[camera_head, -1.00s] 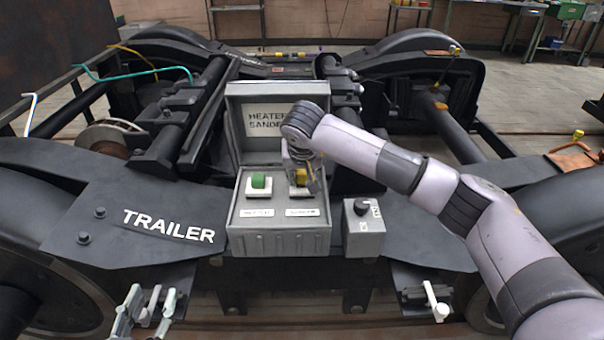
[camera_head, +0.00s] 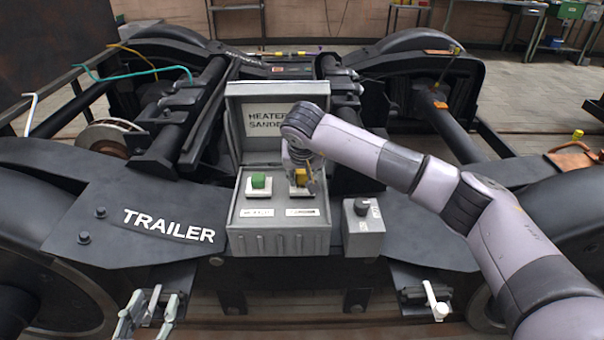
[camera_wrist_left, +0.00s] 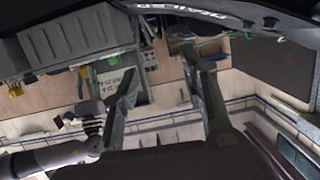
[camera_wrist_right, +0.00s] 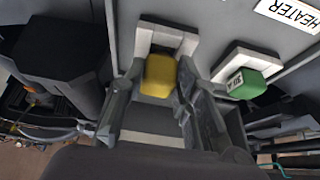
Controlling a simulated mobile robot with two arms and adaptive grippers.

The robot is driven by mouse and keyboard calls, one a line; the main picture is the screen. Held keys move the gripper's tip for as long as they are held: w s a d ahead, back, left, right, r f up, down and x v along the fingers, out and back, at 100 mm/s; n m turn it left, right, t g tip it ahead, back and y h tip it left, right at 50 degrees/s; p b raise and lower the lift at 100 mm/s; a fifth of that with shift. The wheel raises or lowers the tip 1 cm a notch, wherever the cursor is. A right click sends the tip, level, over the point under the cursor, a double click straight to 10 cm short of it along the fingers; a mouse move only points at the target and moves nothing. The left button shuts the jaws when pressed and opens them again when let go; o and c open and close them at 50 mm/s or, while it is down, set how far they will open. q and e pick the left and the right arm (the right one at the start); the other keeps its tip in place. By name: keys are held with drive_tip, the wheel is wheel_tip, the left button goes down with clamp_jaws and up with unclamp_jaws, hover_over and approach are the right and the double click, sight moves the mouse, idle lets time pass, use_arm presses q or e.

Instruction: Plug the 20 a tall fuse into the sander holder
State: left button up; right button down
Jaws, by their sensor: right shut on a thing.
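The yellow fuse (camera_head: 300,175) is at the right-hand white holder in the open grey box, above the right label. My right gripper (camera_head: 303,182) is shut on it from above. In the right wrist view the yellow fuse (camera_wrist_right: 160,75) sits between the fingertips, against the white sander holder (camera_wrist_right: 167,37); I cannot tell whether it is fully seated. No rating is readable on it. My left gripper (camera_head: 148,312) is open and empty at the bottom left, and its spread fingers show in the left wrist view (camera_wrist_left: 168,85).
A green fuse (camera_head: 259,181) stands in the left holder, close to my right gripper's fingers. The box lid (camera_head: 270,122) stands upright behind, lettered HEATER and SANDER. A grey knob box (camera_head: 363,228) stands right of the fuse box. The dark TRAILER plate (camera_head: 120,222) lies left.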

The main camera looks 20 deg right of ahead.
idle(0.5)
use_arm(q)
drive_tip(key=shift+s+a+f+g, duration=0.1)
drive_tip(key=shift+s+f+g, duration=0.15)
drive_tip(key=shift+f, duration=0.3)
drive_tip(key=shift+w+r, duration=0.1)
drive_tip(key=shift+r, duration=0.05)
use_arm(e)
drive_tip(key=shift+f, duration=0.1)
use_arm(q)
drive_tip(key=shift+w+r+t, duration=0.25)
drive_tip(key=shift+r+t, duration=0.2)
drive_tip(key=shift+r, duration=0.2)
use_arm(e)
drive_tip(key=shift+f, duration=0.25)
use_arm(q)
drive_tip(key=shift+d+r, duration=0.25)
use_arm(e)
drive_tip(key=shift+f, duration=0.15)
drive_tip(key=c, duration=1.2)
unclamp_jaws()
use_arm(q)
drive_tip(key=shift+w, duration=0.1)
